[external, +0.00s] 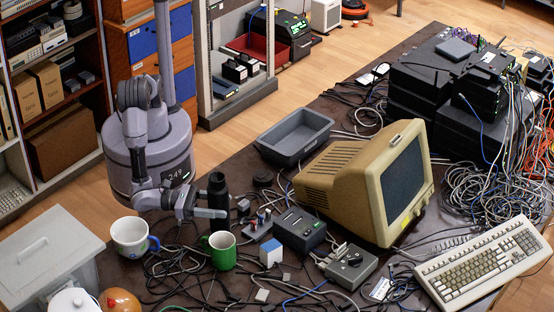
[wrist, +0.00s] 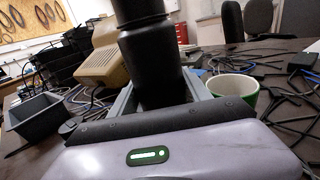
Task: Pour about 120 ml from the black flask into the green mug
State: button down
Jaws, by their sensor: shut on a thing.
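The black flask (external: 218,194) stands upright between the fingers of my gripper (external: 208,212), which is shut on it. In the wrist view the flask (wrist: 152,60) rises in the middle, its top cut off by the frame edge, between the two grey fingers (wrist: 160,88). The green mug (external: 222,250) stands on the dark table just below and right of the flask in the external view. In the wrist view the mug (wrist: 234,92) is right of the flask, its white inside partly showing. The flask and mug look apart. I cannot tell whether the flask touches the table.
A white and blue mug (external: 132,237) stands left of the green mug. A grey tray (external: 294,136), a beige monitor (external: 372,185), a dark box (external: 299,229) and a grey box (external: 351,265) are to the right. Loose cables cover much of the table. An orange round thing (external: 119,302) is at the front left.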

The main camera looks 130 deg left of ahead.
jog(key=shift+f, duration=0.1)
